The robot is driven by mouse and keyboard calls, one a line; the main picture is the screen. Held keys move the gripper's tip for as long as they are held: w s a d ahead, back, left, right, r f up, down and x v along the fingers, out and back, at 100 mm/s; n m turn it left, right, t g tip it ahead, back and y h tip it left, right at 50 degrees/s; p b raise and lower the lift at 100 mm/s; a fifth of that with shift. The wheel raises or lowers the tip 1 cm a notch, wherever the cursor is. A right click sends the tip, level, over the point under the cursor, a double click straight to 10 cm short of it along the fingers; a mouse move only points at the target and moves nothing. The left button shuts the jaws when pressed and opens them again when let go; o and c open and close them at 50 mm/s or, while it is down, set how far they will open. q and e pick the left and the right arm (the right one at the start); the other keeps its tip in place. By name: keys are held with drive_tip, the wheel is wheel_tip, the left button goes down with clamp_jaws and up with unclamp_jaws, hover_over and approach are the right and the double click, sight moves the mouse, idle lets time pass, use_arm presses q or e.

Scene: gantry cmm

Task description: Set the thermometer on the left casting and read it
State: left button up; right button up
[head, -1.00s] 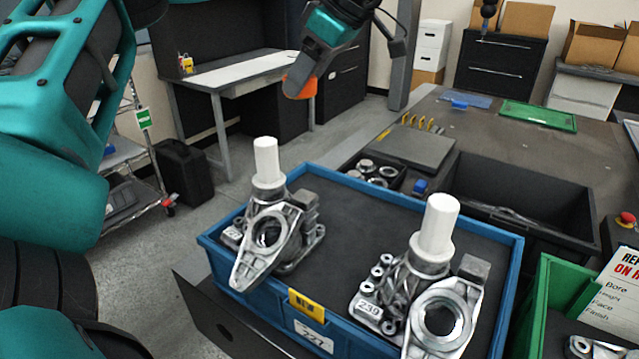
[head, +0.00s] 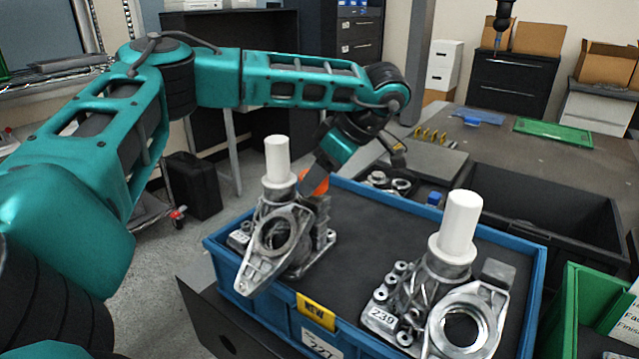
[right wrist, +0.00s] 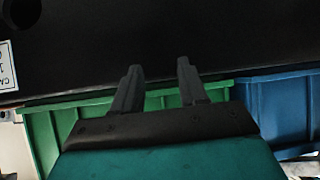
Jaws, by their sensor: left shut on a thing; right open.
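The left casting (head: 254,274), silver with a round bore and an upright white cylinder (head: 278,158), stands in the left part of the blue tray. My left gripper (head: 314,186) reaches down just behind and to the right of it. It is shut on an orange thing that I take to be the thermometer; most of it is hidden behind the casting. I cannot tell whether it touches the casting, and no reading shows. My right gripper (right wrist: 159,66) is open and empty in the right wrist view, pointing towards a dark surface.
A second casting (head: 412,320) with a white cylinder, marked 239, stands at the right of the blue tray (head: 539,262). A black bin (head: 560,222) and a green bin (head: 570,305) stand to the right. The tray's middle is clear.

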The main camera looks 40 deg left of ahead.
use_arm(q)
drive_tip(key=shift+f, duration=0.8)
drive_tip(key=o, duration=1.1)
drive_tip(key=shift+c, duration=0.2)
drive_tip(key=p+v, duration=0.1)
drive_tip(key=v, duration=1.1)
drive_tip(key=shift+p, duration=0.4)
drive_tip(key=shift+s+d, duration=0.1)
